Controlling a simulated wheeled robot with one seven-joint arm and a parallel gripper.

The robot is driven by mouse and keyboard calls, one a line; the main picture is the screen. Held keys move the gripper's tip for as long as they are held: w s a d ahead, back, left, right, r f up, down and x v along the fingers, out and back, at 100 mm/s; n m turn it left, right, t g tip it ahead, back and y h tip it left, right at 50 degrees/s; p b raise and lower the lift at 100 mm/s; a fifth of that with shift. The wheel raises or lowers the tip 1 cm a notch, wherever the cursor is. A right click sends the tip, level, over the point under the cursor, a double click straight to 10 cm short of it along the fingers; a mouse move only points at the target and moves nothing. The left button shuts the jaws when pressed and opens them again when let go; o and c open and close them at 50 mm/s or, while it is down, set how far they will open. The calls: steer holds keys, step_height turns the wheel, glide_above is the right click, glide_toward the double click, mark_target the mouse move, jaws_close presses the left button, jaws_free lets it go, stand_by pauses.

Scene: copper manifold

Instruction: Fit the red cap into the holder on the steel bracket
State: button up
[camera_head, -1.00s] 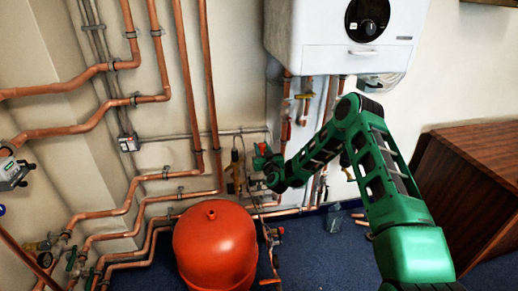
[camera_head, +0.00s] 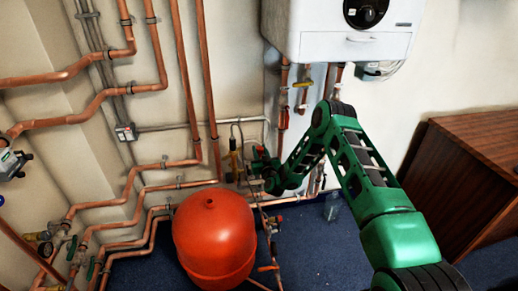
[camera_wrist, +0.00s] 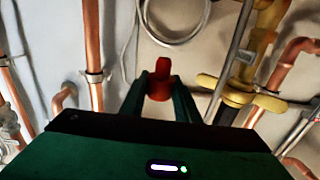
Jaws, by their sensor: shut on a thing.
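The red cap (camera_wrist: 160,80) is between the two fingertips of my gripper (camera_wrist: 160,92) in the wrist view, and the gripper is shut on it. In the head view my gripper (camera_head: 258,160) is at the end of the green arm, close to the pipework on the wall, above and right of the red tank. The cap is too small to make out clearly there. I cannot pick out the holder or the steel bracket with certainty in either view.
A yellow-handled valve (camera_wrist: 232,92) and copper pipe (camera_wrist: 93,50) flank the gripper in the wrist view. A grey cable (camera_wrist: 133,30) loops behind the cap. The red tank (camera_head: 215,240), white boiler (camera_head: 345,30) and wooden cabinet (camera_head: 470,185) surround the arm.

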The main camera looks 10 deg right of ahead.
step_height(320, 180, down, 18)
steer(key=shift+f, duration=0.2)
stand_by(1.4)
steer(key=shift+f, duration=0.3)
stand_by(0.4)
steer(key=shift+f, duration=1.1)
steer(key=shift+f, duration=0.7)
stand_by(0.5)
steer(key=o, duration=1.1)
steer(key=shift+s, duration=0.1)
steer(key=s, duration=1)
steer(key=shift+s, duration=0.35)
